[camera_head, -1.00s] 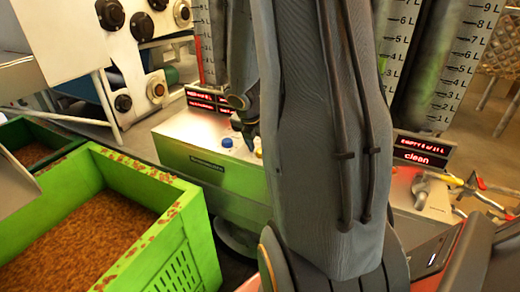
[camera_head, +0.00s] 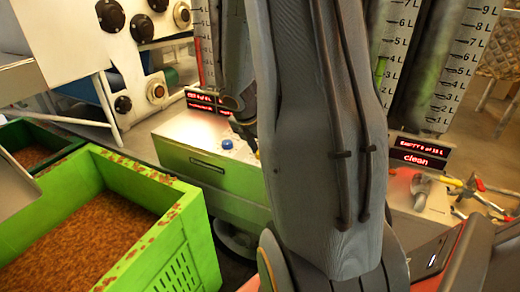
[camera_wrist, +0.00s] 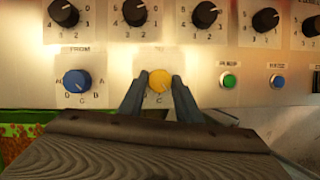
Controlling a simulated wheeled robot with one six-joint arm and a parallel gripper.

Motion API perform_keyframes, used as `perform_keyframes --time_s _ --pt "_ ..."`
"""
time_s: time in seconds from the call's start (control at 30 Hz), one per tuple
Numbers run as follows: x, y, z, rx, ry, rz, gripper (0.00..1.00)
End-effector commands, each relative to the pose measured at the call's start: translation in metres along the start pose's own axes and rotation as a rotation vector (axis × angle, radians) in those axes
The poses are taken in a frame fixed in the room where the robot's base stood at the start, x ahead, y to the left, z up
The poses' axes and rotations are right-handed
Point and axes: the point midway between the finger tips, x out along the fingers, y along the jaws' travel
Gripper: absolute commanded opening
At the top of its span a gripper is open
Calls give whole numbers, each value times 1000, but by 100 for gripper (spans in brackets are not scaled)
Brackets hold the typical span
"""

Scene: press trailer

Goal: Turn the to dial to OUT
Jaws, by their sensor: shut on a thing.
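The TO dial is a yellow knob (camera_wrist: 159,81) in the middle of the panel in the wrist view, under a partly hidden "TO" label. A "C" shows just below it; its other position marks are covered by the fingers. My gripper (camera_wrist: 159,90) has one finger on each side of the yellow knob and is shut on it. In the head view my gripper reaches down to the panel top and is mostly hidden behind my arm. The blue FROM dial (camera_wrist: 77,81) sits to the left, with letters such as A, B, C and D around it.
Several black numbered knobs (camera_wrist: 134,12) line the panel above. In the head view, a green crate (camera_head: 190,215) of brown material stands at left, and a red "clean" display (camera_head: 422,159) at right.

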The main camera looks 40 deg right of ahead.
Motion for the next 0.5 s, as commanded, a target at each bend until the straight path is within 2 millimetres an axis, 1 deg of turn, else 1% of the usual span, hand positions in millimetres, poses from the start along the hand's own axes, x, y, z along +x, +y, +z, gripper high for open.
perform_keyframes --time_s 0.5 --pt "0 3 1 433 0 -183 8"
